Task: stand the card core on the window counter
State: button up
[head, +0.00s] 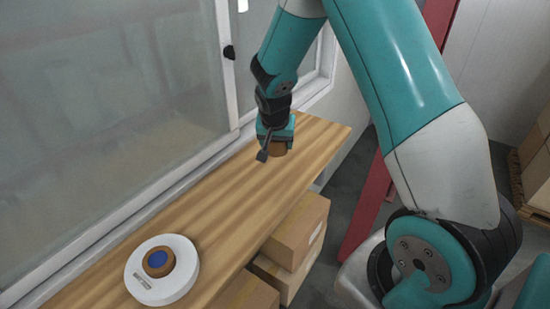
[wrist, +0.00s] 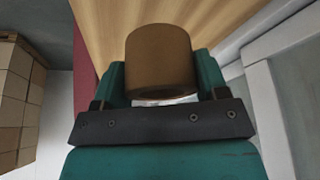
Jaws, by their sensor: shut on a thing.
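The card core (wrist: 160,58) is a brown cylinder, seen between my gripper's fingers in the wrist view. It also shows in the head view (head: 278,149), partly hidden under my gripper. My gripper (head: 273,140) is shut on it, above the far right end of the window counter (head: 235,190). The counter is a light wood-grain board along the window. I cannot tell whether the core's lower end touches the counter.
A white round disc (head: 180,286) with a brown and blue hub (head: 157,262) lies on the counter's near end. Cardboard boxes (head: 297,230) are stacked below the counter. The window frame (head: 228,75) stands along the left. The counter's middle is clear.

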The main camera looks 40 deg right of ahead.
aim_at(278, 169)
notch_tip(278, 169, down, 8)
jog(key=shift+r+p, duration=0.1)
jog(key=shift+p, duration=0.8)
jog(key=o, duration=0.9)
